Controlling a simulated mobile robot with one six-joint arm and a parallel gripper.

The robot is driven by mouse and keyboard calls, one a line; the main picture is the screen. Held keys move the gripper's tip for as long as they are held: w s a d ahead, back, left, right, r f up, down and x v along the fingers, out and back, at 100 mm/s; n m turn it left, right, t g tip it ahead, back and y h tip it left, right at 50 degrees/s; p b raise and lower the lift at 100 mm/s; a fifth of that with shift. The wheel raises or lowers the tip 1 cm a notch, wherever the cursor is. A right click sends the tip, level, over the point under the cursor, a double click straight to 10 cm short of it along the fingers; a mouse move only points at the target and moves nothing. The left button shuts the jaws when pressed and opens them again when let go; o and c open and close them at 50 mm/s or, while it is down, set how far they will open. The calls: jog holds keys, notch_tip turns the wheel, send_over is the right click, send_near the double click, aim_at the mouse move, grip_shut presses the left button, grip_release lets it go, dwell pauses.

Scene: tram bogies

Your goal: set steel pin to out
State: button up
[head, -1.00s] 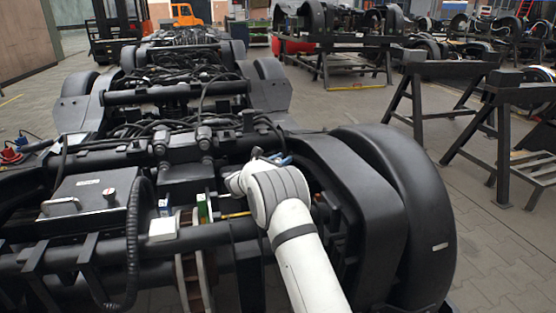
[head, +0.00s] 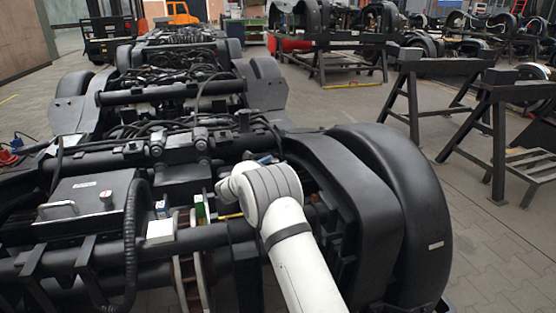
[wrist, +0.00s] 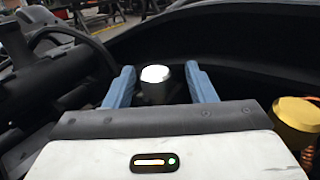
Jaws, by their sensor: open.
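The steel pin (wrist: 155,74) shows in the wrist view as a short upright cylinder with a bright round top and a dark body. My gripper (wrist: 159,70) is open. Its two blue fingers stand on either side of the pin, with a visible gap at each side. The pin's lower part is hidden behind the gripper's body. In the head view my white arm reaches over the bogie (head: 180,175), and only a bit of blue finger shows beyond the wrist. I cannot make out the pin there.
A gold-coloured cylinder (wrist: 298,113) stands close to the right of my gripper. A black curved cover (head: 385,200) rises right of my arm. A grey box with a handle (head: 85,200) and a thick black hose (head: 131,240) lie left. Trestles (head: 410,90) stand on the floor.

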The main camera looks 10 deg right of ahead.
jog(key=shift+p+v, duration=0.5)
jog(key=shift+v, duration=1.85)
jog(key=shift+s, duration=0.1)
